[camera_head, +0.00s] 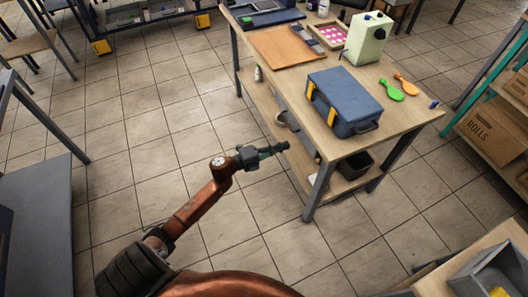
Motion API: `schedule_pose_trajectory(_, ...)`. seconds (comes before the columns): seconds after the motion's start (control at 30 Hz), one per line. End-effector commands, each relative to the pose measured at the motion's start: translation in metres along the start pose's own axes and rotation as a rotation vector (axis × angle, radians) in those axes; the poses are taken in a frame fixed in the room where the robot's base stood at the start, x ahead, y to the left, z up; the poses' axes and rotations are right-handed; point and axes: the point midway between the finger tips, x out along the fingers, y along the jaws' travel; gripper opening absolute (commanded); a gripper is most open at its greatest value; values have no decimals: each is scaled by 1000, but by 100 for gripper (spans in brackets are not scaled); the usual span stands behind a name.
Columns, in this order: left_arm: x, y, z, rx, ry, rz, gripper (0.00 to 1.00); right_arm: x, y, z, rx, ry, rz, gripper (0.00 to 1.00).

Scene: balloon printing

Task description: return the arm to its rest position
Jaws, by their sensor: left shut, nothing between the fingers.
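My left gripper (276,149) is at the end of my copper-coloured arm, which comes in from the lower left. It is shut and empty, held in the air to the left of the wooden workbench (377,69). It points to the right, towards the bench's lower shelf. My right gripper does not show in this view.
The bench carries a blue case (343,101), a pale green device (367,38), a green balloon (391,89) and an orange balloon (406,84). A shelf with cardboard boxes (497,132) stands at the right. Tiled floor (130,145) is clear at the left.

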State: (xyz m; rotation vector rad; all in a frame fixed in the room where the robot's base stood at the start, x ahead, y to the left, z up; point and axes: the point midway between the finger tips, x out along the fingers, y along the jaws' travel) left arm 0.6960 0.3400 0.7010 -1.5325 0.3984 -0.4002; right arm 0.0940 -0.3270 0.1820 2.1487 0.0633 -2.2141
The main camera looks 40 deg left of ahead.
Motion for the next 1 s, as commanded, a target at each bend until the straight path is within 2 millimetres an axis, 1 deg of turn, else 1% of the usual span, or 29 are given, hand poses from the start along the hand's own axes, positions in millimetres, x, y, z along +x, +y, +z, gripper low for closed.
schedule_pose_trajectory(0.03,-15,-2,2,-1,-5,3,0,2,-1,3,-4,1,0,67)
schedule_pose_trajectory(0.1,-30,-1,3,-2,-8,3,0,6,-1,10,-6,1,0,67)
schedule_pose_trajectory(0.2,-45,0,3,-1,-8,3,0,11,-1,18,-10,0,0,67)
schedule_pose_trajectory(0.3,-54,0,2,-2,-6,2,0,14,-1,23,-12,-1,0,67)
schedule_pose_trajectory(0.43,-60,1,2,-2,-5,2,0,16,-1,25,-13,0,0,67)
schedule_pose_trajectory(0.63,-59,2,2,-2,-4,2,0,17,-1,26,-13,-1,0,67)
schedule_pose_trajectory(0.67,-59,3,2,-5,-6,3,0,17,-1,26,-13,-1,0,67)
schedule_pose_trajectory(0.73,-62,11,4,-28,-25,12,0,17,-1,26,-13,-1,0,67)
schedule_pose_trajectory(0.77,-64,18,6,-48,-42,18,0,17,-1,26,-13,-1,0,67)
schedule_pose_trajectory(0.87,-79,57,16,-163,-137,57,0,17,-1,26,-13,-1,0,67)
schedule_pose_trajectory(0.97,-106,116,26,-324,-277,119,0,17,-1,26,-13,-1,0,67)
schedule_pose_trajectory(1.0,-120,142,28,-394,-338,147,0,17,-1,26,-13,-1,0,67)
